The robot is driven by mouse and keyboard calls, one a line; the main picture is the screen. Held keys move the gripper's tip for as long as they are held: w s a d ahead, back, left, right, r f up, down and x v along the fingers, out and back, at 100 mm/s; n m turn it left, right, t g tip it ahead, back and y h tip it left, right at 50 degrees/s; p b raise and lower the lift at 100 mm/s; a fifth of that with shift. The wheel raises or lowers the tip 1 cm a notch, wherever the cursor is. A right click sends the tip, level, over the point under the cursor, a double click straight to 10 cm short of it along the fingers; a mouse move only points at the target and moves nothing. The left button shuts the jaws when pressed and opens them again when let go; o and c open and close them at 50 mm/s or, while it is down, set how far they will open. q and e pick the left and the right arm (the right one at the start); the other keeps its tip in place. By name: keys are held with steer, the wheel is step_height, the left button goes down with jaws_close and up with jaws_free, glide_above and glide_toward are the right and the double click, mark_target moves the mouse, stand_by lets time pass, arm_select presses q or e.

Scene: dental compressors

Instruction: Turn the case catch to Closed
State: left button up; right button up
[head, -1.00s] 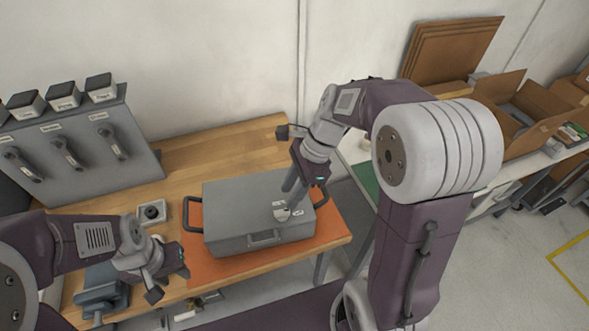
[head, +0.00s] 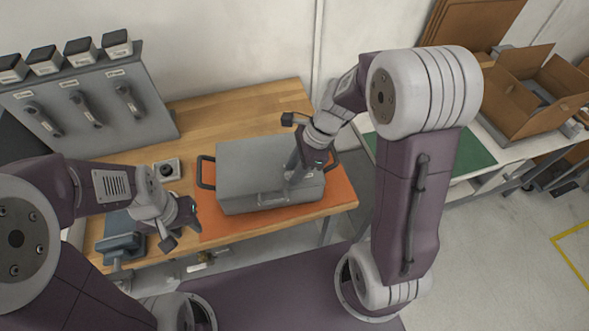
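The grey case (head: 248,165) lies closed on an orange mat (head: 335,190) on the wooden bench, with a dark handle at its left end. My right gripper (head: 292,180) reaches down from the right to the case's front right part. Its fingers point down at the lid near the front edge, where they cover the catch. I cannot tell whether they touch it or how far apart they are. The catch's setting cannot be read.
A sloped grey panel (head: 140,110) with several levers and labelled boxes stands at the back left. A small square unit with a round knob (head: 167,170) sits left of the case. A blue-grey vise (head: 120,245) is at the front left. Cardboard boxes (head: 530,90) stand far right.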

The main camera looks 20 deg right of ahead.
steer(key=shift+w+f, duration=0.1)
steer(key=shift+w, duration=0.1)
jaws_close()
steer(key=n+p, duration=0.1)
steer(key=n+g+p, duration=0.1)
steer(key=shift+r+n+p, duration=0.3)
steer(key=shift+n+p, duration=0.1)
steer(key=n+g+p, duration=0.1)
steer(key=n, duration=0.1)
steer(key=n+p, duration=0.2)
steer(key=shift+w+n+g, duration=0.15)
steer(key=shift+n+g, duration=0.15)
steer(key=shift+g, duration=0.1)
steer(key=n+h+p, duration=0.1)
steer(key=n, duration=0.1)
steer(key=n+g+h+p, duration=0.1)
steer(key=n+p, duration=0.1)
steer(key=n, duration=0.1)
steer(key=shift+w+a+f+p, duration=0.1)
steer(key=shift+a+p, duration=0.05)
steer(key=shift+p, duration=0.15)
steer(key=shift+a+f+n+g+h+p, duration=0.1)
steer(key=shift+n+g+h+p, duration=0.25)
steer(key=shift+n, duration=1)
steer(key=shift+n+g+h+p, duration=0.15)
steer(key=shift+n+h+p, duration=0.4)
steer(key=shift+n, duration=0.8)
